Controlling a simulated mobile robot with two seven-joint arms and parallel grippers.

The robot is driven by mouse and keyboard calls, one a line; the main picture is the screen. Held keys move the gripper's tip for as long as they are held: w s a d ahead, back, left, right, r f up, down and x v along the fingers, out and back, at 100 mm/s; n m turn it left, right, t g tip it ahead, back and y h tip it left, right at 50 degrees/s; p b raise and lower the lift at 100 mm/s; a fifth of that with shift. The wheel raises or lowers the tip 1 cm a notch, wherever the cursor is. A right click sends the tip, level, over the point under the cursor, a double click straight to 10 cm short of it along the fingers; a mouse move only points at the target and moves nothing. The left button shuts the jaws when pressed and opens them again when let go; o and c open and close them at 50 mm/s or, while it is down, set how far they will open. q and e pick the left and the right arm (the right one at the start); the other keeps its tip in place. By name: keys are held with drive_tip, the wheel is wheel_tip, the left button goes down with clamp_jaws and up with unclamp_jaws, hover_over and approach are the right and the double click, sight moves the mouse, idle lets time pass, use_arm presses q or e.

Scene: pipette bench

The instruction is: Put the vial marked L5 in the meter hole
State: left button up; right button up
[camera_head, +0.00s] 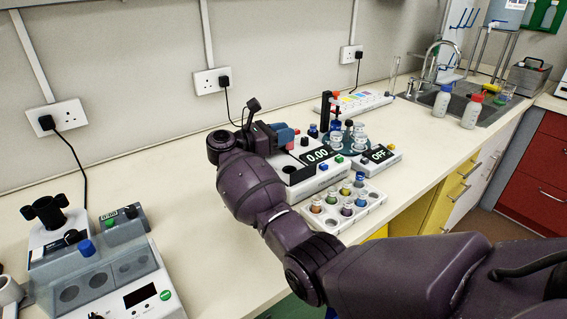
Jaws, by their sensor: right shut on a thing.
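My right gripper (287,137) is over the white meter (318,181), whose display reads 0.00. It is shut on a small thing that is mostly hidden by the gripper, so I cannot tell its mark. A dark opening (289,169) shows in the meter's top, just below the gripper. A white rack (376,212) in front of the meter holds several vials (347,208) with coloured contents and caps. The label L5 cannot be read on any vial from here. My left gripper is not in view.
A box with an OFF display (378,156) stands right of the meter, by a round teal carousel (345,143). A grey block with round wells (100,277) is at the lower left. Bottles (472,111) stand near the sink.

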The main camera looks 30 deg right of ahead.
hover_over(283, 172)
wheel_tip(283, 172, down, 5)
drive_tip(key=shift+w+d+f, duration=0.1)
drive_tip(key=shift+f, duration=0.05)
drive_tip(key=shift+f+b, duration=0.3)
drive_tip(key=shift+f, duration=1.65)
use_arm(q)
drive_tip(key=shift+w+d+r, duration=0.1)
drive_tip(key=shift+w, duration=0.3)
